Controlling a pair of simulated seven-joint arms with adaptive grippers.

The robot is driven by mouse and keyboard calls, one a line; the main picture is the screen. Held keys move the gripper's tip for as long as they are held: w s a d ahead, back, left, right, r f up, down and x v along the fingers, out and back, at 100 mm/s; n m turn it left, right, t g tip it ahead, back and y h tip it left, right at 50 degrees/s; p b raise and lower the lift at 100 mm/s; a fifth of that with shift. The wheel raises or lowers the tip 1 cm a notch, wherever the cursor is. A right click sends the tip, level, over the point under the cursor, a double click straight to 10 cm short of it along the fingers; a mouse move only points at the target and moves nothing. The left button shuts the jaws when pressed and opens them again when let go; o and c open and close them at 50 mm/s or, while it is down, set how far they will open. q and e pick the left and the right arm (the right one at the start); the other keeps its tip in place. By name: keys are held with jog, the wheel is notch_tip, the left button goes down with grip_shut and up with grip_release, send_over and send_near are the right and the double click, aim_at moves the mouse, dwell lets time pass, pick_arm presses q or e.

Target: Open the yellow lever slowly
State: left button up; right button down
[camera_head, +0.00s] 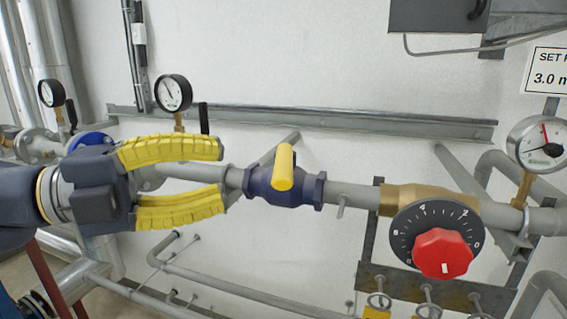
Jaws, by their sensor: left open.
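The yellow lever (284,167) sits on top of a dark blue valve body (300,188) in the grey horizontal pipe, near the middle of the view. Its rounded end faces me. My left gripper (222,172) has two yellow padded fingers spread wide, one above the other. It is open and empty, to the left of the lever and apart from it in the picture. The grey pipe passes behind the gap between the fingers. My right gripper is not in view.
A red knob (443,253) on a black numbered dial is at the right. A pressure gauge (538,144) stands at the far right, and two more gauges are at the left. A steel rail (400,124) runs along the wall. Pipes and small valves lie below.

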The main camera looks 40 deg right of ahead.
aim_at(284, 158)
pick_arm(q)
jog(key=x, duration=0.9)
jog(key=shift+s+d, duration=0.15)
jog(key=shift+d, duration=0.1)
jog(key=shift+c, duration=0.3)
grip_shut()
